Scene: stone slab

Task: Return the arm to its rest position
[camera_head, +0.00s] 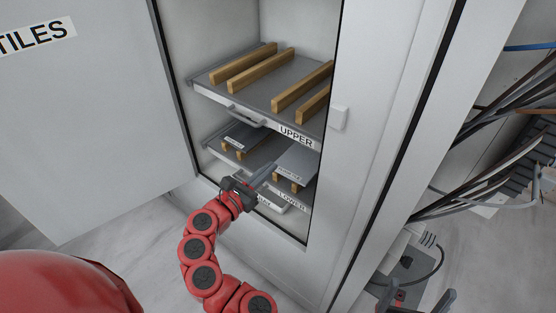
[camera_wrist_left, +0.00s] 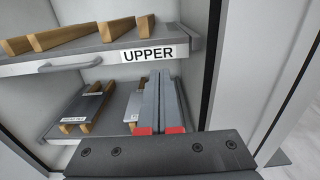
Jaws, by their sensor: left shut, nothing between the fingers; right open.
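My left gripper (camera_head: 266,176) is at the end of the red arm, in front of the open cabinet at the level of the lower shelf. In the left wrist view its two grey fingers (camera_wrist_left: 160,104) lie together with nothing between them. It hides part of the lower shelf (camera_head: 290,195). My right gripper (camera_head: 419,294) shows only partly at the bottom right edge, its dark fingers apart.
The cabinet's upper shelf (camera_head: 222,94) carries several wooden strips and no slab. On the lower shelf a dark slab (camera_head: 246,135) and a grey slab (camera_head: 299,160) rest on wooden strips. The door (camera_head: 85,120) stands open at left. Cables (camera_head: 500,150) hang at right.

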